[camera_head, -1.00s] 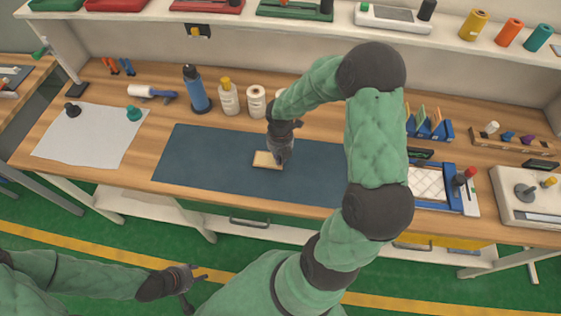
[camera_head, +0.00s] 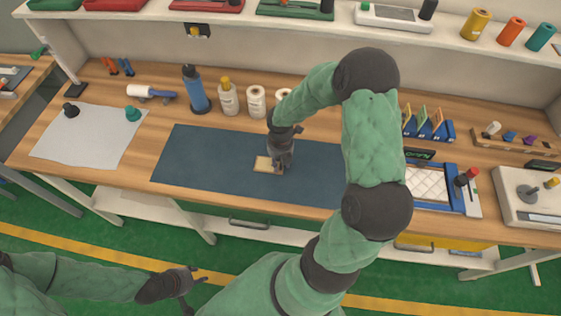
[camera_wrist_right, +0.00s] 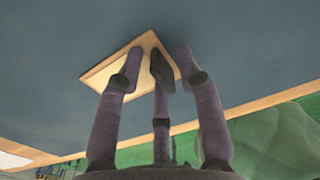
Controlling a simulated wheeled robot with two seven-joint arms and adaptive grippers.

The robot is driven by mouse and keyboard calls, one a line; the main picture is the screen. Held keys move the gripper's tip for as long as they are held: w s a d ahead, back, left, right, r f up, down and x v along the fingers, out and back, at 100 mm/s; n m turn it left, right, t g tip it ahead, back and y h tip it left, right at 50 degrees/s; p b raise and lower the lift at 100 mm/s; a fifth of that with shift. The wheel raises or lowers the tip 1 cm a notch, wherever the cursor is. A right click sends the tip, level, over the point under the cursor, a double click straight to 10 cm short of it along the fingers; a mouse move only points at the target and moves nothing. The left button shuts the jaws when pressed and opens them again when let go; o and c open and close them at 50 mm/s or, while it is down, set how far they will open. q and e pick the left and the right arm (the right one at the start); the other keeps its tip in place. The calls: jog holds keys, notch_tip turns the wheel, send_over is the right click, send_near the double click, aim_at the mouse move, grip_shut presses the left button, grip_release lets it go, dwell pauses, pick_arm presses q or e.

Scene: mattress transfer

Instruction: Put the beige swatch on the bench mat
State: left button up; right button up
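The beige swatch (camera_head: 262,164) is a small flat rectangle lying on the dark blue bench mat (camera_head: 205,165), near its middle. It also shows in the right wrist view (camera_wrist_right: 105,72), flat against the mat. My right gripper (camera_head: 279,169) is over the swatch's right end. In the right wrist view its fingers (camera_wrist_right: 160,62) are spread apart around that end and cover part of it; I see no firm hold. My left gripper (camera_head: 197,278) is low at the front, away from the bench, with its fingers apart and empty.
A white sheet (camera_head: 88,137) lies left. The mat's left half is clear.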

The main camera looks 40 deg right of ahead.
notch_tip(320, 180, up, 12)
jog(key=p, duration=0.3)
jog(key=shift+r, duration=0.15)
dwell(2.4)
